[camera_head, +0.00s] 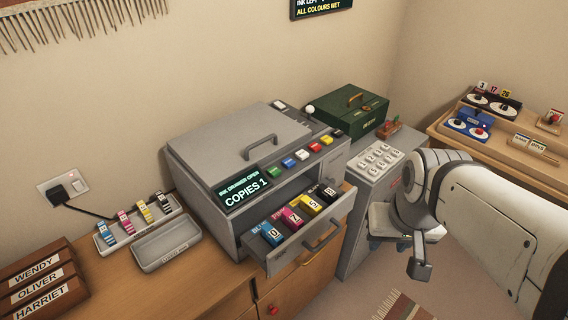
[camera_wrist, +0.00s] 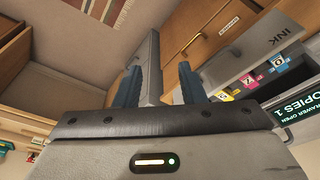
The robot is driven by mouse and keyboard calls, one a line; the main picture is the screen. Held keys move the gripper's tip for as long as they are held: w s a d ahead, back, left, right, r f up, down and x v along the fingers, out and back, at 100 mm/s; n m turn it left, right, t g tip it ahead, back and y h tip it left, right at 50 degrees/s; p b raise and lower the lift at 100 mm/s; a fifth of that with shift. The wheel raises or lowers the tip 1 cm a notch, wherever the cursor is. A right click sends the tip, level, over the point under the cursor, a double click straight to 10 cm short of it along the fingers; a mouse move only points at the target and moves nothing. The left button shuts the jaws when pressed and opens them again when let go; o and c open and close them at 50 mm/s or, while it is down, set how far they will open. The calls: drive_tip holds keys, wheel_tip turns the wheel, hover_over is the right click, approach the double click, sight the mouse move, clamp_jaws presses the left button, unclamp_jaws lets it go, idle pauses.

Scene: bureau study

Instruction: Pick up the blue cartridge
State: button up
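The blue cartridge (camera_head: 271,233) sits at the left front of the printer's open ink drawer (camera_head: 308,240), in a row with pink, yellow and black cartridges. In the wrist view the blue cartridge (camera_wrist: 281,63) is at the right, beside the pink one (camera_wrist: 254,79). Another small cartridge with a blue and white label (camera_head: 105,234) stands in the tray on the left. My gripper (camera_head: 402,255) is to the right of the drawer and apart from it. In the wrist view my gripper (camera_wrist: 162,78) has its two fingers spread, with nothing held between them.
The grey printer (camera_head: 225,145) stands on the wooden desk (camera_head: 190,285). A grey keypad pedestal (camera_head: 374,165) is right of the drawer, near my arm. A green box (camera_head: 345,112) is behind. An empty grey tray (camera_head: 165,246) lies left of the printer.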

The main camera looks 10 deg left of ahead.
drive_tip(key=shift+o, duration=0.6)
drive_tip(key=shift+d, duration=0.1)
drive_tip(key=shift+o, duration=0.4)
drive_tip(key=w+a+p, duration=0.1)
drive_tip(key=w+a+r+n, duration=0.1)
drive_tip(key=w+a+n+p, duration=0.1)
drive_tip(key=shift+w+a+r+g+p, duration=0.1)
drive_tip(key=shift+a+r+g+p, duration=0.15)
drive_tip(key=shift+g+p, duration=0.1)
drive_tip(key=n+g+p, duration=0.2)
drive_tip(key=n+p, duration=0.4)
drive_tip(key=n, duration=0.2)
hover_over(272, 231)
drive_tip(key=f, duration=0.5)
drive_tip(key=shift+w+d+f, duration=0.1)
drive_tip(key=shift+d+f, duration=0.1)
drive_tip(key=shift+f, duration=0.1)
drive_tip(key=shift+a+f+p, duration=0.2)
drive_tip(key=shift+f+p, duration=0.45)
drive_tip(key=shift+f, duration=1.95)
drive_tip(key=shift+c, duration=0.5)
clamp_jaws()
